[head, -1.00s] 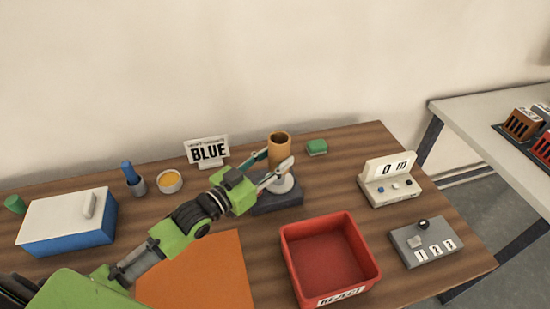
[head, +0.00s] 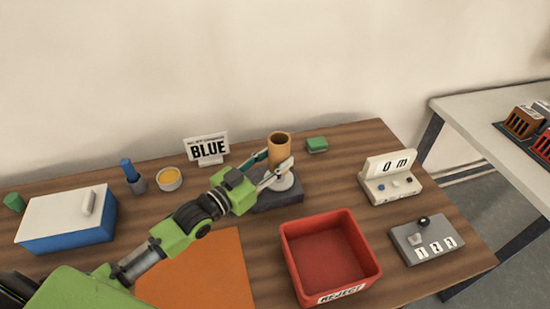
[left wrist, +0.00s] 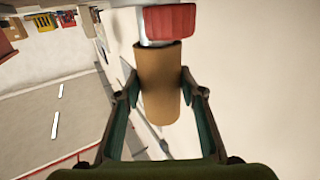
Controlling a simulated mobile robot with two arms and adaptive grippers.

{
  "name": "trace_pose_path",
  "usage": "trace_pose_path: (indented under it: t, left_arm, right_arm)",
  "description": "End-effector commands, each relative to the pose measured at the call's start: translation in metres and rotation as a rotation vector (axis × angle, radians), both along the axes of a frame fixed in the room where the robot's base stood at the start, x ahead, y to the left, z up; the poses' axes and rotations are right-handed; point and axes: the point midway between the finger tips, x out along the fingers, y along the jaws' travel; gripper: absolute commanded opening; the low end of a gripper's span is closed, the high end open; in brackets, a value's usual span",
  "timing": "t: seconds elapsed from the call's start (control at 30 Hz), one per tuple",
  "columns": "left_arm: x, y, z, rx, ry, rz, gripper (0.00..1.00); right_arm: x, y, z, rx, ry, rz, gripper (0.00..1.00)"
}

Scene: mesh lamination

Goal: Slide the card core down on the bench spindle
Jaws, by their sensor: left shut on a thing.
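The card core (head: 279,148) is a brown, open-topped tube standing upright over the bench spindle's pale disc (head: 285,183) and dark base block (head: 277,201). The core's lower end is close to the disc; whether they touch I cannot tell. My left gripper (head: 279,163) is shut on the core, one finger on each side. In the left wrist view the core (left wrist: 160,75) sits between the fingers of the gripper (left wrist: 160,92). A silvery part and a red part (left wrist: 170,23) show beyond one end of it. The spindle's shaft is hidden in the head view. My right gripper is not in view.
A red reject bin (head: 374,268) stands in front of the spindle, with an orange mat (head: 205,275) to its left. A display (head: 389,178) and switch box (head: 427,240) are at right.

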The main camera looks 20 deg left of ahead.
Motion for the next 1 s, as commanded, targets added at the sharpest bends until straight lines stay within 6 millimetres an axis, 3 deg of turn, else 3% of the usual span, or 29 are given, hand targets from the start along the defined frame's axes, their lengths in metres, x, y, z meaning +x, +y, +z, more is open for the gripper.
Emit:
trace_pose_path:
  t: [1.0]
  left_arm:
    - [0.000,0.000,-0.021,-0.001,-0.002,0.000,0.15]
  right_arm:
    - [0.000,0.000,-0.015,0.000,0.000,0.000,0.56]
